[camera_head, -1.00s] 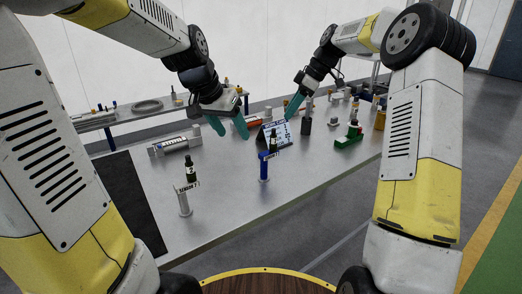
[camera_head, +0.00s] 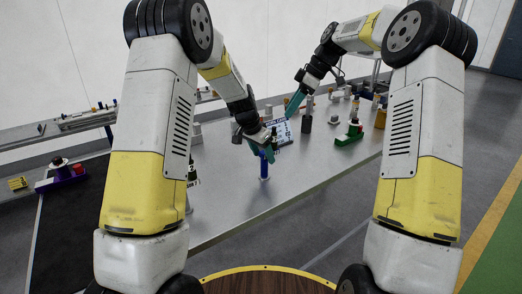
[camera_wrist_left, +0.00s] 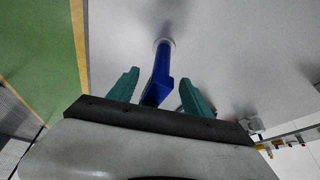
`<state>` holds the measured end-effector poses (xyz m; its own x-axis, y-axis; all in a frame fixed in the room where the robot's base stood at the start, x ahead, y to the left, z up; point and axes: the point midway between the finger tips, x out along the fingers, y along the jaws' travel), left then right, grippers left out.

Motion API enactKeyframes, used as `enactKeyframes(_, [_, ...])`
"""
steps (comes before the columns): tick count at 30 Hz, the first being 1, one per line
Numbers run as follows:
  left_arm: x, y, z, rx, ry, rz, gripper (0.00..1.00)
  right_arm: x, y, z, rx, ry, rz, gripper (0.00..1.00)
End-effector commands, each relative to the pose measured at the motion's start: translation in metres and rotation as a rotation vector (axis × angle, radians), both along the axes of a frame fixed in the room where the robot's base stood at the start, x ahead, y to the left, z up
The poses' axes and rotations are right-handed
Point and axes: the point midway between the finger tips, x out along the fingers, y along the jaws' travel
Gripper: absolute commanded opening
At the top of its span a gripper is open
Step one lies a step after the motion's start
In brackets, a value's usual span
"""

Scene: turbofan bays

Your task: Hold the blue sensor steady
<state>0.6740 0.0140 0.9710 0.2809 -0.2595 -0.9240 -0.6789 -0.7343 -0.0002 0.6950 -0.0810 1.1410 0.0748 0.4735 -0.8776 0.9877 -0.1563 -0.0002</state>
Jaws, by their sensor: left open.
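The blue sensor (camera_head: 264,169) stands upright like a post on the grey metal table. In the left wrist view the blue sensor (camera_wrist_left: 161,68) runs from a round pale base to between my fingers. My left gripper (camera_head: 262,153) is at its upper part. In the wrist view the left gripper (camera_wrist_left: 158,82) is open, with one teal finger on either side of the blue body and gaps showing.
A blue and white sign (camera_head: 281,133) stands just behind the blue sensor. A dark bottle-like part (camera_head: 192,173) is partly hidden by my left arm. A green tray (camera_head: 349,136) and a dark cylinder (camera_head: 306,123) stand to the right. The table's front right is clear.

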Motion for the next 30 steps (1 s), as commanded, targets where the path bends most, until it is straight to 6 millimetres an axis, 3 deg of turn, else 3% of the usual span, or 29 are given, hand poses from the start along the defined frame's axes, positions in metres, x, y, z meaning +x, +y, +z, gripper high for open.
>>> enactKeyframes(9, [0.012,-0.012,-0.042,0.0,0.001,0.0,0.58,0.0,0.0,0.0,0.0,0.0,0.0,0.36])
enactKeyframes(21, [0.015,-0.014,-0.05,0.0,0.0,0.0,0.58,0.0,0.0,0.0,0.0,0.0,0.0,0.36])
enactKeyframes(23, [0.015,-0.014,-0.05,0.0,0.0,0.0,0.5,0.0,0.0,0.0,0.0,0.0,0.0,0.36])
enactKeyframes(30, [0.015,-0.014,-0.05,0.0,0.0,0.001,0.03,0.0,0.0,0.0,0.0,0.0,0.0,0.36])
